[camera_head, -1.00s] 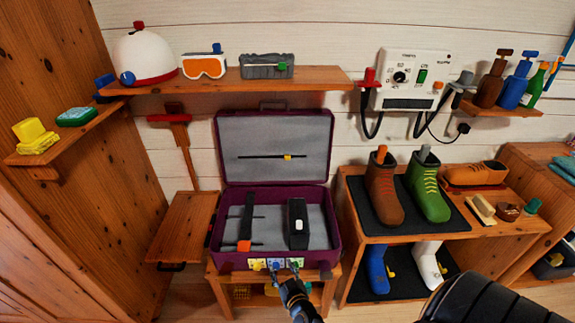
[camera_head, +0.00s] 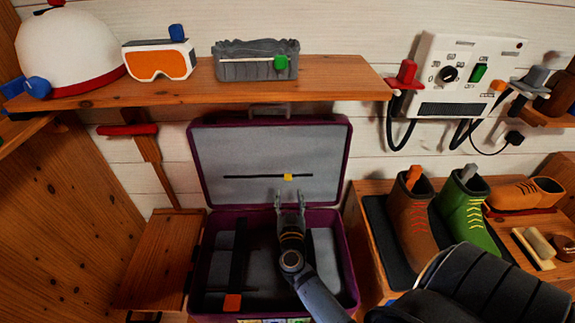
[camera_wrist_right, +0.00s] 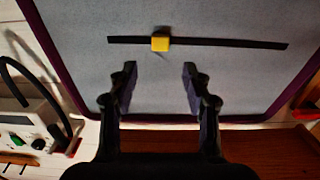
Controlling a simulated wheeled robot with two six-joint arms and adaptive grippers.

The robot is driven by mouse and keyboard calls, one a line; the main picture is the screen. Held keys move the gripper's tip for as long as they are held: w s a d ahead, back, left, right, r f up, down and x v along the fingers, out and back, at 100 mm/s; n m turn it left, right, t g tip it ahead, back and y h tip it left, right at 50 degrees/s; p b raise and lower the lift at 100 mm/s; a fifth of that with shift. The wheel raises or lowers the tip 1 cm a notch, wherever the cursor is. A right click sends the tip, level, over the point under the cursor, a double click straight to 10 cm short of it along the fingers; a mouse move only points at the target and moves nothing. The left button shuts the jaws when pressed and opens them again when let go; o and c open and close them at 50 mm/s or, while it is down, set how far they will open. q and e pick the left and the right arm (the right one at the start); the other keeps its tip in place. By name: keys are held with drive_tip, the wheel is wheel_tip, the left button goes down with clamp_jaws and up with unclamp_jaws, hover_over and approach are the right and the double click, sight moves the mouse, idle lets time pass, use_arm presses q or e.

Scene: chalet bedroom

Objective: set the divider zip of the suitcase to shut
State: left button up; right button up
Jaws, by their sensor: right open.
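The purple suitcase (camera_head: 198,165) stands open with its grey-lined lid upright at the back. The divider zip is a dark horizontal track (camera_head: 248,177) on the lid lining, with a yellow slider (camera_head: 288,177) right of the track's middle in the head view. In the right wrist view the yellow slider (camera_wrist_right: 160,43) sits left of the track's middle. My right gripper (camera_head: 289,196) is open and empty, just below the slider; the wrist view shows its fingers (camera_wrist_right: 158,85) spread, apart from the slider. My left gripper is not in view.
A wooden shelf (camera_head: 340,80) with goggles (camera_head: 160,62) and a grey case (camera_head: 235,62) overhangs the lid. A boot rack with brown (camera_head: 412,225) and green boots (camera_head: 465,212) stands right. A white control box (camera_head: 455,75) hangs on the wall.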

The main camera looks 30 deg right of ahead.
sight(288, 176)
drive_tip(key=x, duration=0.5)
drive_tip(key=shift+w+d+b, duration=0.15)
drive_tip(key=shift+w+b, duration=0.15)
drive_tip(key=shift+w, duration=0.1)
drive_tip(key=x, duration=0.2)
drive_tip(key=shift+w+d, duration=0.25)
drive_tip(key=shift+w, duration=0.1)
drive_tip(key=shift+w+d+r, duration=0.1)
drive_tip(key=shift+w+d, duration=0.05)
drive_tip(key=shift+w, duration=0.15)
drive_tip(key=shift+w+d+b, duration=0.15)
drive_tip(key=shift+b, duration=0.15)
drive_tip(key=c, duration=0.5)
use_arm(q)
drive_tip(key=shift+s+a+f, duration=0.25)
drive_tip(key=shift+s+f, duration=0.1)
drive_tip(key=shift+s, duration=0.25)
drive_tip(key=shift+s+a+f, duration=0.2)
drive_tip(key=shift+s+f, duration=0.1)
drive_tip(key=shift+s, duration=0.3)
use_arm(e)
clamp_jaws()
